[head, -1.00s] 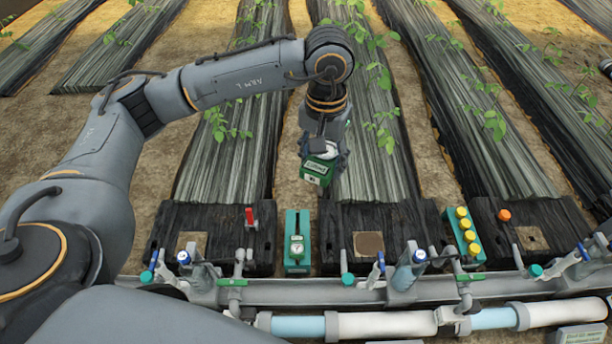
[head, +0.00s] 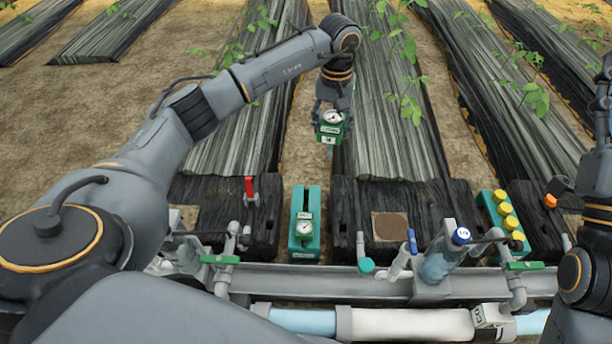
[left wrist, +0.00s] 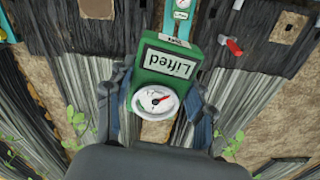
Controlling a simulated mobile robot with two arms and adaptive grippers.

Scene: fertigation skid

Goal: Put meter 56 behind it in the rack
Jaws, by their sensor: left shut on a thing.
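My left gripper (head: 332,112) is shut on a green meter (head: 329,130) with a round white dial, held in the air beyond the teal rack and a little to its right. In the left wrist view the meter (left wrist: 167,68) shows a label reading "Lifted" and a red needle, with the gripper's fingers on either side of it. The teal rack (head: 313,198) stands on the ground near the pipes. Another green meter (head: 301,227) with a white dial sits in its near part; its number is too small to read. My right gripper is not in view.
A red-handled valve (head: 249,188) stands left of the rack. A grey rail and pipes (head: 400,324) run along the front. My right arm shows at the right edge.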

